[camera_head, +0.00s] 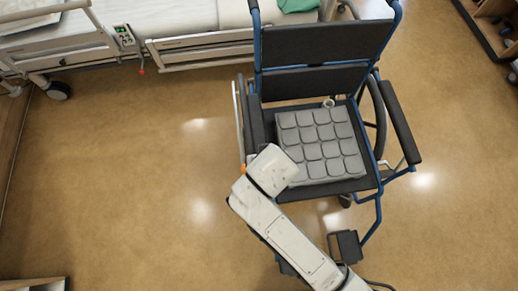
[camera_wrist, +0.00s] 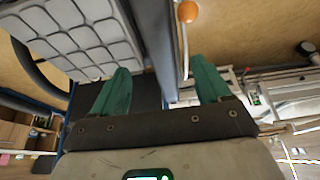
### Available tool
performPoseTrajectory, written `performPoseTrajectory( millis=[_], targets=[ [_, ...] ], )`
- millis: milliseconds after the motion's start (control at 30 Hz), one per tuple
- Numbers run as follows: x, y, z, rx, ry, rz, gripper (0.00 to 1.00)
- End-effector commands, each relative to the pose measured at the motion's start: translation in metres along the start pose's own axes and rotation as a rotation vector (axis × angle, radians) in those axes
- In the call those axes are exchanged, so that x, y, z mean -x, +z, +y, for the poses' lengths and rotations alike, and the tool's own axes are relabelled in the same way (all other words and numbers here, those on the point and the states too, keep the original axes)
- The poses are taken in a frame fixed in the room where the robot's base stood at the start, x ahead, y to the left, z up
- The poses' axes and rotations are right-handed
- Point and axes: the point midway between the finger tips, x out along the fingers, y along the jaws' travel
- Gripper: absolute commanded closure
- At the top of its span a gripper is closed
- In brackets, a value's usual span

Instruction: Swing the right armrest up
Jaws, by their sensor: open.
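A blue-framed wheelchair (camera_head: 315,45) faces me. Its right armrest (camera_head: 256,122) is a dark pad on the picture's left side, lying level along the seat. In the wrist view this armrest (camera_wrist: 153,38) runs as a dark bar between the green fingers. My gripper (camera_wrist: 160,68) is open, with one finger on the seat side of the bar and one on the outer side; I see no contact. In the head view my white wrist covers the armrest's front end and hides the fingers. An orange-knobbed lever (camera_wrist: 187,11) stands close to the outer finger.
A grey segmented cushion (camera_head: 320,143) lies on the seat. The other armrest (camera_head: 400,122) is at picture right. A footrest (camera_head: 346,247) projects at the front. A bed (camera_head: 185,20) stands behind at left, and shelving (camera_head: 490,22) at far right. The floor left of the chair is clear.

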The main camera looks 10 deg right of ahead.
Motion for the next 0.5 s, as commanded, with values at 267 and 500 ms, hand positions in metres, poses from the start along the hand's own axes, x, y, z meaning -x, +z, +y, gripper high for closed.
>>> performPoseTrajectory(
  millis=[267, 500],
  targets=[
    [-0.052, 0.001, 0.000, 0.001, 0.001, -0.003, 0.23],
    [-0.081, 0.001, 0.000, 0.001, 0.000, -0.001, 0.23]
  ],
)
